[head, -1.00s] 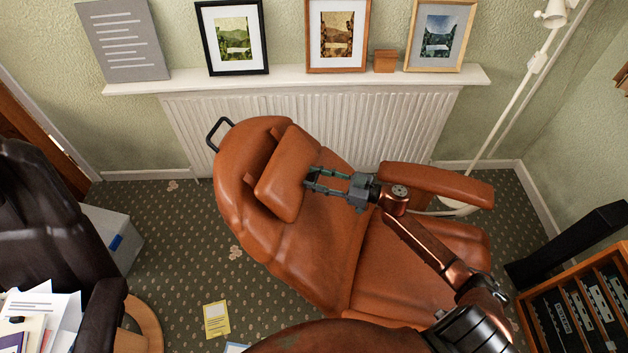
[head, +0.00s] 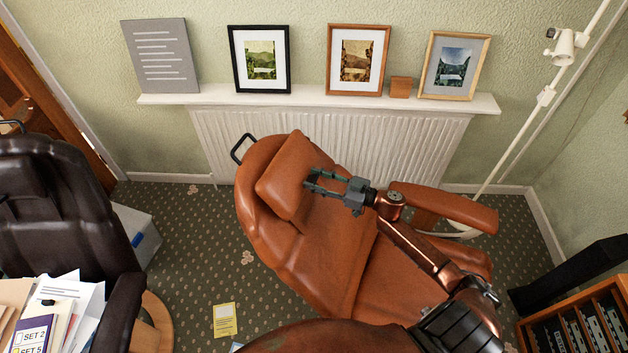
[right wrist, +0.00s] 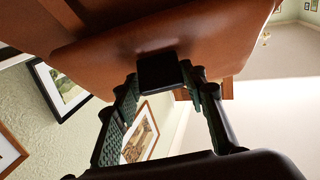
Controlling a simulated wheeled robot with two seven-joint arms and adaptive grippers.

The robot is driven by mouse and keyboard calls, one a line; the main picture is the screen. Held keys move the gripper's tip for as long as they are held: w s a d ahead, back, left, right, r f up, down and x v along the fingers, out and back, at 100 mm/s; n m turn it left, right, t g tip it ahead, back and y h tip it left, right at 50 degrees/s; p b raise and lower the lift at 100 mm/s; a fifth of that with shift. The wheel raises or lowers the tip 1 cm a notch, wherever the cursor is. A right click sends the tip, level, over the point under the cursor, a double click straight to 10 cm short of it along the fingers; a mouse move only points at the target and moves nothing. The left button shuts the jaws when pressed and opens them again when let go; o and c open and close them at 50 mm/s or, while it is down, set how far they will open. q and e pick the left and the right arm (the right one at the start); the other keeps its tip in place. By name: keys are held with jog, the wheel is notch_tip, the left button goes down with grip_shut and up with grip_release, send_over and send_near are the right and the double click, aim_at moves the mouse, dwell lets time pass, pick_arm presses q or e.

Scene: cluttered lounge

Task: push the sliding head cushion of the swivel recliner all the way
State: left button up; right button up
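The swivel recliner (head: 345,250) is tan-orange leather, with its headrest end at the upper left. Its head cushion (head: 290,178) lies on the upper backrest near the head end, and also fills the upper part of the right wrist view (right wrist: 220,45). My right gripper (head: 312,181) is at the cushion's right face, fingers apart and tips at or very near the leather; contact is hard to tell. In the right wrist view a dark block (right wrist: 158,72) sits between the fingertips (right wrist: 160,82) against the cushion. My left gripper is not in view.
A radiator (head: 335,140) and a shelf (head: 310,96) with frames stand behind. A black handle (head: 242,148) sticks out by the headrest. A dark office chair (head: 60,215) is at the left, a white lamp (head: 525,120) at the right.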

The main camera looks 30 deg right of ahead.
jog(key=o, duration=0.4)
jog(key=shift+a, duration=0.1)
jog(key=shift+c, duration=0.2)
jog(key=v, duration=1.2)
